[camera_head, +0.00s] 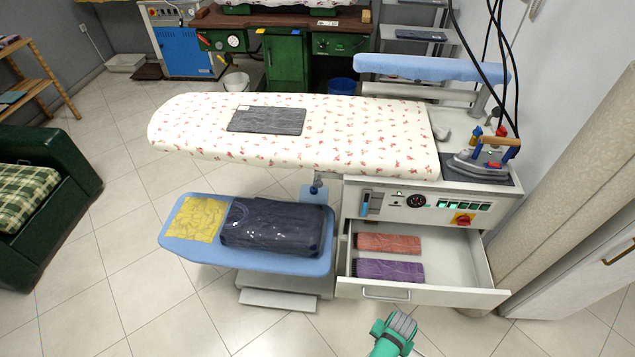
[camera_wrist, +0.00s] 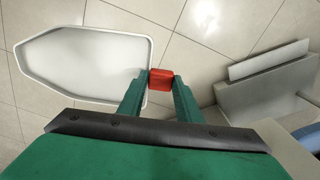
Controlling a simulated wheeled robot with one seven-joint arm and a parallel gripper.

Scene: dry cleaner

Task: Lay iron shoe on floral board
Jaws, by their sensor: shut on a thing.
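The iron shoe (camera_wrist: 85,68) is a pale, iron-shaped plate with a raised rim and a red tab (camera_wrist: 161,79). In the wrist view my gripper (camera_wrist: 161,82) is shut on the red tab, and the plate extends to the left above the tiled floor. In the head view my arm's green end shows at the bottom edge, in front of the open drawer; the fingertips and shoe cannot be made out there. The floral board (camera_head: 360,125) is a long white ironing board with red flowers, behind the drawer. A dark grey folded cloth (camera_head: 268,120) lies on it.
An iron (camera_head: 482,160) rests at the board's right end, with hanging cables. A blue lower shelf (camera_head: 270,262) carries yellow and navy cloths. The floral board's left and right parts are bare.

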